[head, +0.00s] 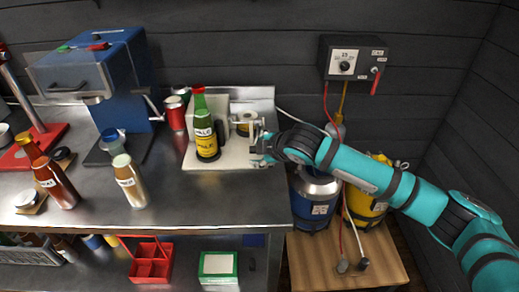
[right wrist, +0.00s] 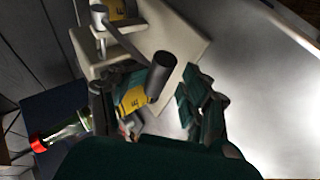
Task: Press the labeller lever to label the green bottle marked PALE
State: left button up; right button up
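The green bottle (head: 205,122) with a red cap stands upright on the labeller's pale base (head: 232,159), and a yellow label shows on its lower part. In the right wrist view the bottle (right wrist: 62,136) appears sideways at the left, partly hidden by my gripper. The labeller carries a label roll (head: 242,119) behind the bottle. Its lever has a dark grey cylindrical handle (right wrist: 160,76), seen between my fingers in the wrist view. My right gripper (head: 259,148) is at the labeller's right edge, fingers apart; it also shows in the right wrist view (right wrist: 152,108). Contact with the lever is unclear. My left gripper is out of view.
A brown bottle (head: 54,183) and a pale bottle (head: 129,182) stand on the steel counter (head: 205,207) at left. A blue machine (head: 122,75) and a red can (head: 176,113) stand behind. Kegs (head: 315,190) stand right of the counter, below a wall control box (head: 347,58).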

jog(key=shift+s+d+r, duration=0.1)
jog(key=shift+s+d, duration=0.1)
jog(key=shift+s, duration=0.05)
jog(key=v, duration=1.1)
jog(key=shift+s+r, duration=0.15)
